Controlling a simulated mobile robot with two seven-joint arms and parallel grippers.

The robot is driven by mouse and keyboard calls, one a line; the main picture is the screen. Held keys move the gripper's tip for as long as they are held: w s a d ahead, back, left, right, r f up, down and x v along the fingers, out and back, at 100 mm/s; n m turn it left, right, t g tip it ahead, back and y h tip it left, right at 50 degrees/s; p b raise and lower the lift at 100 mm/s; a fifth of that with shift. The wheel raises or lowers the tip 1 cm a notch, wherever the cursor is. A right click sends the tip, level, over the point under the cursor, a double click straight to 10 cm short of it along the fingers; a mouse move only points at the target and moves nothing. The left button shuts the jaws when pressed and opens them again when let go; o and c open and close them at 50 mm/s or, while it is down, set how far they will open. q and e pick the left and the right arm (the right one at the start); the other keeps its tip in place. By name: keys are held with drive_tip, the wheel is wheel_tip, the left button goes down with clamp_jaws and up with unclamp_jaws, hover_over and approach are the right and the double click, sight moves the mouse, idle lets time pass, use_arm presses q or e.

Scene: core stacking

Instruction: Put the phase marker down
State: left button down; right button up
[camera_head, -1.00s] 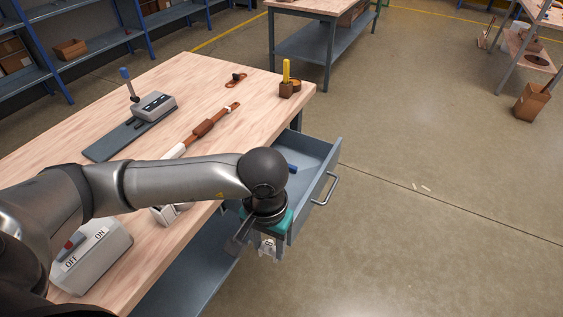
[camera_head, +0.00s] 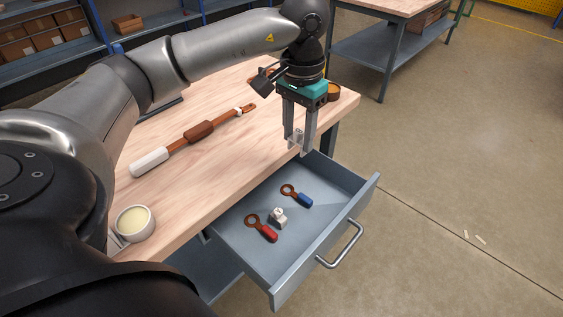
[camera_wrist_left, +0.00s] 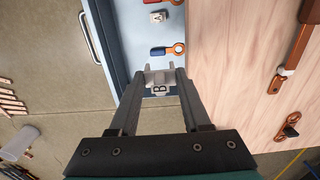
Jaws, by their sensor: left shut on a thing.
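My left gripper (camera_head: 301,146) points down and is shut on a small whitish phase marker lettered B (camera_wrist_left: 159,89), seen between the fingertips in the left wrist view. The gripper is above the inner far corner of the open grey drawer (camera_head: 345,180), close to the bench edge. Another whitish marker (camera_head: 278,216) sits in the drawer; the left wrist view shows its letter A (camera_wrist_left: 158,17). It is beside a red-handled copper ring lug (camera_head: 263,230). A blue-handled copper ring lug (camera_head: 297,196) lies nearer the gripper. My right gripper is not in view.
The wooden bench top (camera_head: 235,155) carries a brown and white cable piece (camera_head: 198,131), a cup with pale yellow contents (camera_head: 134,223) and a round brown holder (camera_head: 334,92). The drawer's handle (camera_head: 341,246) sticks out towards the open floor.

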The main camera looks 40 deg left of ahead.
use_arm(q)
drive_tip(key=shift+f, duration=0.45)
wheel_tip(320, 180, down, 15)
drive_tip(key=b, duration=0.3)
drive_tip(key=shift+f+b, duration=0.75)
drive_tip(key=shift+f, duration=1.45)
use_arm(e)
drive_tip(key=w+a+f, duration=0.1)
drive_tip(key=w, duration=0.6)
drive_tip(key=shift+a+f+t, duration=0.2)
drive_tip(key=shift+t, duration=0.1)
